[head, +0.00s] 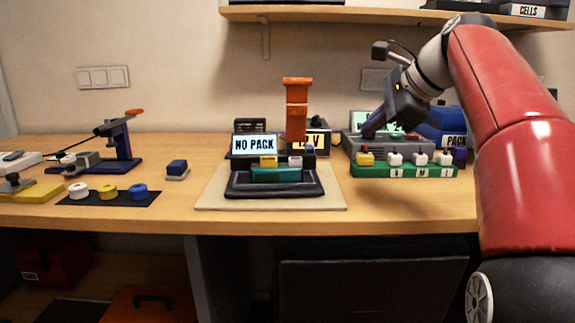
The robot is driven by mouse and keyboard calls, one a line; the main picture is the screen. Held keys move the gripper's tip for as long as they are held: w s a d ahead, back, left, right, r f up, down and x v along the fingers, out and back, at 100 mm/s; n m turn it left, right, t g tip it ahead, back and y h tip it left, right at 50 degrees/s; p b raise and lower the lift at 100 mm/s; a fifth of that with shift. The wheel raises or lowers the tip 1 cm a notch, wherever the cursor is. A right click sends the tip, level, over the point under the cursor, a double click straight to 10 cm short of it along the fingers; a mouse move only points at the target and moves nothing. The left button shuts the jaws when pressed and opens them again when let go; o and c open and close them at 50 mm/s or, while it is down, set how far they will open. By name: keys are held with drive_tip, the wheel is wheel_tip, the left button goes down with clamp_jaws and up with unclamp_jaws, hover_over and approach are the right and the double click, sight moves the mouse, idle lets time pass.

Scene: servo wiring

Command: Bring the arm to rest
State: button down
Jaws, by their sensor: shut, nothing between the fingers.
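My red arm comes in from the right edge of the head view, reaching over the right part of the workbench (410,207). My gripper (369,134) is dark, points down and left, and is shut with nothing held. It hangs in front of a grey device with a green display (371,118), just above and behind the green block (375,172) with yellow and white plugs. Whether it touches anything cannot be told.
At the middle, a dark fixture (240,188) with a "NO PACK" sign (254,145) and an orange upright (297,105) stands on a beige mat (330,198). A blue lever tool (124,148) and coloured spools (107,192) lie left. A shelf (350,15) hangs above. The front right bench is clear.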

drive_tip(key=s+f+n+h, duration=0.3)
drive_tip(key=s+f+n, duration=0.6)
drive_tip(key=s+f, duration=0.4)
drive_tip(key=s+f+n+g+h, duration=0.1)
drive_tip(key=s+f+n+h, duration=0.2)
drive_tip(key=s+f+n, duration=0.6)
drive_tip(key=s+f, duration=0.5)
drive_tip(key=f, duration=0.3)
drive_tip(key=shift+a+f, duration=0.3)
drive_tip(key=shift+f, duration=0.1)
drive_tip(key=c, duration=2.1)
unclamp_jaws()
drive_tip(key=shift+s, duration=0.1)
drive_tip(key=shift+c, duration=0.2)
